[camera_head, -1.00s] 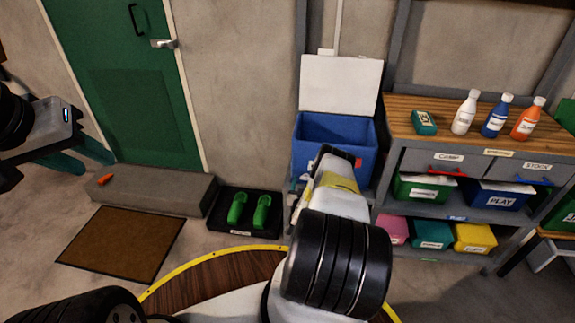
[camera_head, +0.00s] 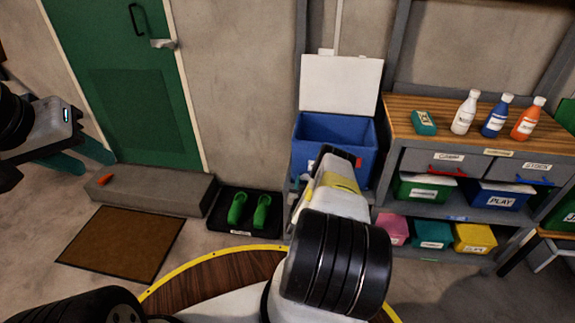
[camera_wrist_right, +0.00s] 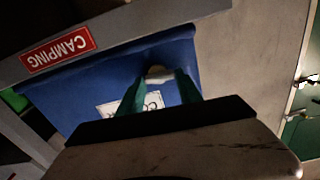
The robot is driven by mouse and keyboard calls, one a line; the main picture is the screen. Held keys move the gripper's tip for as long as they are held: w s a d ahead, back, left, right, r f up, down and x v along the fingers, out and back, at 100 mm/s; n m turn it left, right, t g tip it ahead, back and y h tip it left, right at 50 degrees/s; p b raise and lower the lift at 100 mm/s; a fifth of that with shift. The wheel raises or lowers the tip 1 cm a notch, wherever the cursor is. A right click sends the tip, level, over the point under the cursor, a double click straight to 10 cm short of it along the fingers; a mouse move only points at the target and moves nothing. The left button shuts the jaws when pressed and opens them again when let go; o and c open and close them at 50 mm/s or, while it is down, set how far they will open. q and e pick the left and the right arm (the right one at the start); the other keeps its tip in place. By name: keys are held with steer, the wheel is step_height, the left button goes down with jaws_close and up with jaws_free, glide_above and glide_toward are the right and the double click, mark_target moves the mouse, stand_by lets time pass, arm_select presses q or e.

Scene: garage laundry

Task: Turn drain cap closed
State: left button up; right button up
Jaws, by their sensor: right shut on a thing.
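A blue chest (camera_head: 340,135) with its white lid (camera_head: 340,84) standing open is against the wall in the head view. Its blue front wall (camera_wrist_right: 75,96) fills much of the right wrist view, where a small pale round drain cap (camera_wrist_right: 159,72) shows. My right gripper (camera_wrist_right: 160,82) has its teal fingers on either side of the cap, shut on it. In the head view my right arm hides the cap and these fingers. The cap's turn position cannot be told. My left gripper (camera_head: 80,158) is at the far left, fingers apart and empty.
A shelf unit (camera_head: 435,212) with several bins and a wooden top (camera_head: 450,128) carrying bottles stands right of the chest. A boot tray (camera_head: 240,232) with green shoes lies left of it. A red CAMPING label (camera_wrist_right: 58,48) is above the blue wall.

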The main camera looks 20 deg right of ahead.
steer(key=m, duration=0.3)
steer(key=shift+m, duration=0.4)
steer(key=m, duration=0.4)
steer(key=shift+s+d+m, duration=0.15)
steer(key=shift+d+m, duration=0.05)
steer(key=shift+m, duration=0.1)
steer(key=shift+d+f+m, duration=0.1)
steer(key=shift+m, duration=4.3)
steer(key=shift+s, duration=0.1)
steer(key=o, duration=1.4)
